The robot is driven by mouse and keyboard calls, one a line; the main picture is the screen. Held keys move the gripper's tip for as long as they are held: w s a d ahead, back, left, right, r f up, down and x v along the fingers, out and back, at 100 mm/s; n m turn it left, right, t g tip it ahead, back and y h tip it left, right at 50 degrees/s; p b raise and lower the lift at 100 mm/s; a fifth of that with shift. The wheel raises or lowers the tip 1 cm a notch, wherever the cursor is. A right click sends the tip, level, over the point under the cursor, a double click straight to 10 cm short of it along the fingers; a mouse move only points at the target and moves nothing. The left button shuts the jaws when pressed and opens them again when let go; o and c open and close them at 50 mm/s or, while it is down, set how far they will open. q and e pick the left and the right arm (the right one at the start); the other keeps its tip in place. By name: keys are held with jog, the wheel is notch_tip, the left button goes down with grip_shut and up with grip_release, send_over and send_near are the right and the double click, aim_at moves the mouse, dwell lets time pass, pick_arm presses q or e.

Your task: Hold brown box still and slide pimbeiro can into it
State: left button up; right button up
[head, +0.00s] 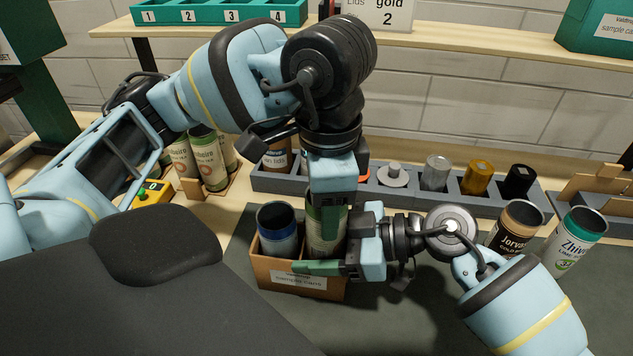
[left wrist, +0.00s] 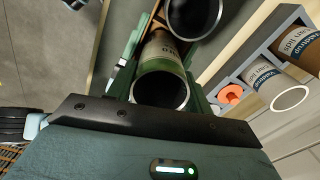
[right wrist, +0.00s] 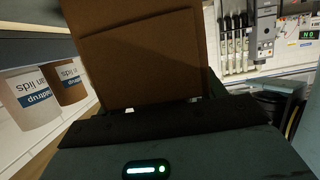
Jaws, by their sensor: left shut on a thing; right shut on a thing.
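The brown box (head: 300,287) stands on the dark mat, with a white label on its front. A blue-labelled can (head: 278,240) stands in its left part. The green and cream pimbeiro can (head: 325,235) is upright at the box's right part; its lower end is hidden behind the front wall. My left gripper (head: 328,203) is shut on this can from above; the can also shows between the fingers in the left wrist view (left wrist: 162,58). My right gripper (head: 338,245) is shut on the box at its right side; the box fills the right wrist view (right wrist: 140,55).
A grey rack (head: 400,205) with lids and small jars runs behind the box. A Jorvo can (head: 513,230) and a Zhivo can (head: 573,243) stand at the right. More pimbeiro cans (head: 208,160) stand at the left. The mat in front is partly clear.

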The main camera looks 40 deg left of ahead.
pick_arm(q)
jog(key=shift+f, duration=0.5)
pick_arm(e)
jog(key=shift+f, duration=0.1)
pick_arm(q)
jog(key=o, duration=1.2)
jog(key=shift+o, duration=0.2)
jog(key=shift+r, duration=6)
pick_arm(e)
jog(key=o, duration=1)
jog(key=shift+o, duration=0.2)
